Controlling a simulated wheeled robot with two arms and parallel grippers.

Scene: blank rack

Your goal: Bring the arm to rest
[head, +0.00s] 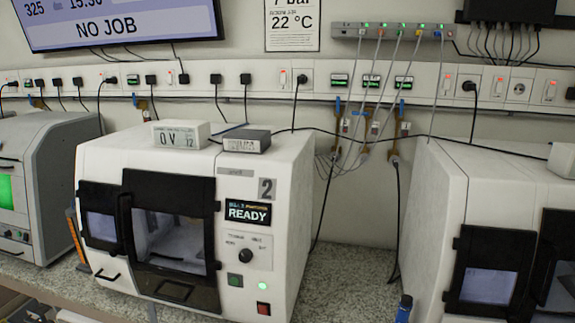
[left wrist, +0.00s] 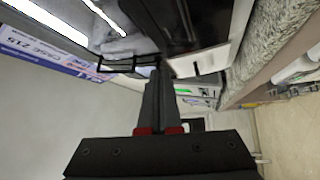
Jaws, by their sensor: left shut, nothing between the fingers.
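My left gripper (left wrist: 162,78) shows in the left wrist view. Its dark fingers with red bases are together with nothing between them. They point toward a dark-doored machine front at the top of that view, where a small dark handle (left wrist: 128,66) lies close to the tips. I cannot tell whether they touch. I cannot make out either gripper in the head view. The right gripper shows in neither view.
A white machine (head: 265,185) reading READY stands on the speckled counter (head: 335,280), with two small boxes on top. Another machine (head: 435,190) stands right, a grey one (head: 55,150) left. Cables hang behind. In the wrist view, a printed box (left wrist: 45,52) lies left.

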